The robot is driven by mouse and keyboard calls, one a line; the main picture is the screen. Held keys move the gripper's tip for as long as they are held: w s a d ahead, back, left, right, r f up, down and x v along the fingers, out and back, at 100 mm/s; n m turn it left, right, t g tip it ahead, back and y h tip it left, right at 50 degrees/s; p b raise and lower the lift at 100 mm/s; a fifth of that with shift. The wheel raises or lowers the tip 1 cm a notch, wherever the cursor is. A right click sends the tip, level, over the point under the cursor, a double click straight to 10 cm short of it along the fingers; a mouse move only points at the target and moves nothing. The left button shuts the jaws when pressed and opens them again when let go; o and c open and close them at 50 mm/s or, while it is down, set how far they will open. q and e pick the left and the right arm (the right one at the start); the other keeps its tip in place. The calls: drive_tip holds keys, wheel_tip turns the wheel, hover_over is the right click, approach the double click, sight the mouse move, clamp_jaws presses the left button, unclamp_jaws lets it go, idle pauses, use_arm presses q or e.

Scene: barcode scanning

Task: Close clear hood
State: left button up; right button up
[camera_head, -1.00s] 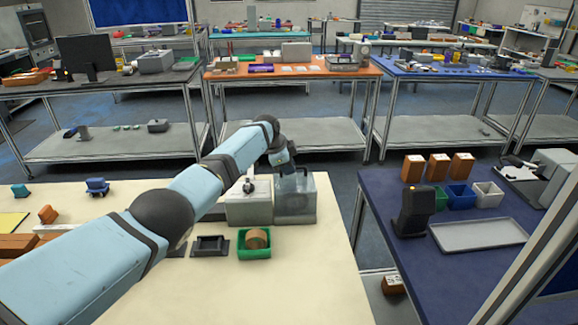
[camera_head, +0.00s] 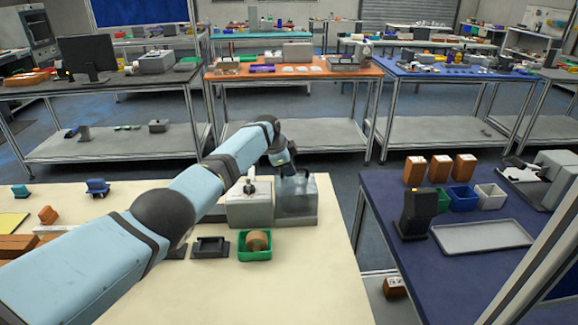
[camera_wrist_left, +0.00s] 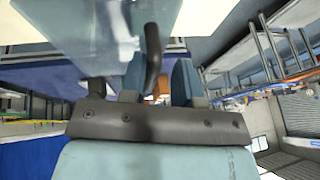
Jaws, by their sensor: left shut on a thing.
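The clear hood (camera_head: 298,192) is a see-through box shape on the right part of the grey machine, near the far right corner of the cream table. My left gripper (camera_head: 286,169) is at the top of the hood. In the left wrist view a dark curved handle (camera_wrist_left: 153,60) lies between the two fingers of my left gripper (camera_wrist_left: 158,82), which is shut on it. The pale clear hood (camera_wrist_left: 95,30) fills the upper left there. I cannot tell whether the hood's lower edge rests fully on its base. My right gripper is not in view.
The grey block with a lever (camera_head: 250,207) stands just left of the hood. A green bin (camera_head: 255,251) with a round brown item and a small black tray (camera_head: 210,247) are in front. To the right, past a gap, a blue table (camera_head: 385,235) holds a black scanner stand (camera_head: 415,213).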

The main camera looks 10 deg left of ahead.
use_arm(q)
drive_tip(key=shift+a, duration=0.1)
drive_tip(key=shift+a+r, duration=0.15)
drive_tip(key=shift+r, duration=0.3)
drive_tip(key=v, duration=1.2)
drive_tip(key=shift+s+r, duration=0.3)
drive_tip(key=shift+r, duration=0.05)
